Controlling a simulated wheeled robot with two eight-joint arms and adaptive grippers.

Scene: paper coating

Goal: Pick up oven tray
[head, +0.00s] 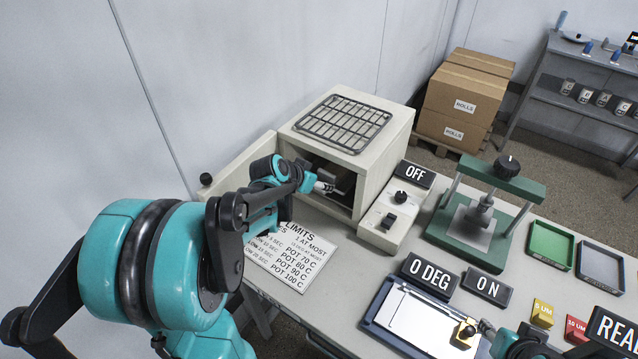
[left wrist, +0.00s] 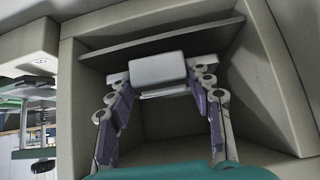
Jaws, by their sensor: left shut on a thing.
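The oven (head: 378,150) stands on the bench with its door (head: 238,168) swung open to the left. My left gripper (head: 324,184) reaches into the oven's opening. In the left wrist view my left gripper (left wrist: 163,82) has its two fingers closed on a light grey block (left wrist: 158,67), which looks like the grip of the oven tray. The rest of the tray is hard to make out inside the dark oven. A wire rack (head: 343,121) lies on top of the oven. My right gripper (head: 474,331) is at the bottom edge, over a white sheet; its jaws are unclear.
The oven's side walls (left wrist: 277,75) and a shelf-like plate (left wrist: 160,40) surround the left gripper closely. A control box (head: 392,220) stands right of the oven, then a green press (head: 485,220). A limits sign (head: 290,255) lies before the oven. A blue-framed board (head: 415,320) lies at front.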

